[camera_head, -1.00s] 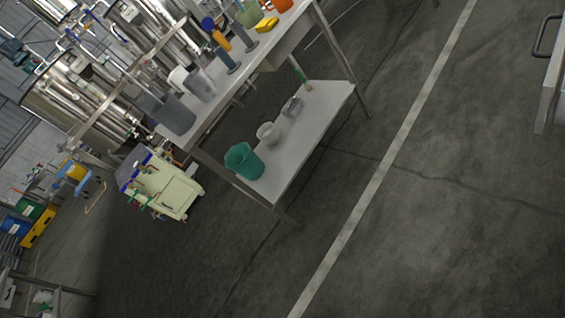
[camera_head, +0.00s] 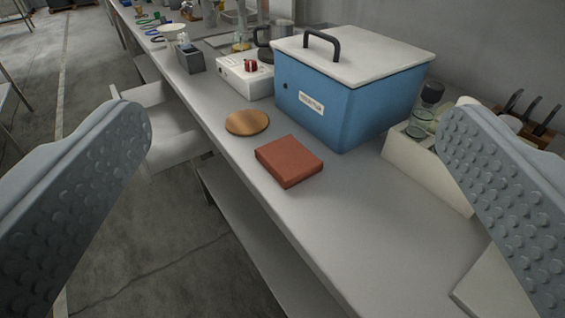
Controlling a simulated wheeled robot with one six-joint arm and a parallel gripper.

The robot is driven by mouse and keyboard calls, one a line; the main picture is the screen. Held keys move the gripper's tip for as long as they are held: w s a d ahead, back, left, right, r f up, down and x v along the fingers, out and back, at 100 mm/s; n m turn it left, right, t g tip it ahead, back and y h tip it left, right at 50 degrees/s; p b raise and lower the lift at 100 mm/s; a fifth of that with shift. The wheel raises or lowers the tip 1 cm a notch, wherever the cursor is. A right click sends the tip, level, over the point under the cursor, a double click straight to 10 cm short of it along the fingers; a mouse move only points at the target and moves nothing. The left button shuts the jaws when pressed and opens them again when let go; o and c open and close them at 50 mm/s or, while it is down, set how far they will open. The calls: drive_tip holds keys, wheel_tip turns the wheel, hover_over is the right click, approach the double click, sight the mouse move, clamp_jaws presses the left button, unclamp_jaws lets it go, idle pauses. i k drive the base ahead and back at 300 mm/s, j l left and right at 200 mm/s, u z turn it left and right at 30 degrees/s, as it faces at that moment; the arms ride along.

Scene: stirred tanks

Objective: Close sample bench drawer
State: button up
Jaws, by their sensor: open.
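The sample bench (camera_head: 345,225) is a long grey-white bench running from the lower right to the upper left. A pale drawer (camera_head: 172,133) stands pulled out from its front side, left of the bench edge, showing its open inside. Part of the drawer front is hidden behind my left finger. My gripper (camera_head: 293,118) is open and empty, with its two studded grey fingers wide apart at the left and right of the view. The fingers appear nearer the camera than the drawer, and I see no contact with it.
On the bench stand a blue box (camera_head: 345,100) with a pale lid, a red-brown block (camera_head: 289,161), a round wooden disc (camera_head: 247,123), a white device (camera_head: 245,76) and a dark grey holder (camera_head: 191,60). A lower shelf (camera_head: 250,235) runs underneath. Open floor (camera_head: 130,240) lies left.

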sight(178, 138)
drive_tip(key=j+u, duration=0.7)
drive_tip(key=k+l, duration=0.05)
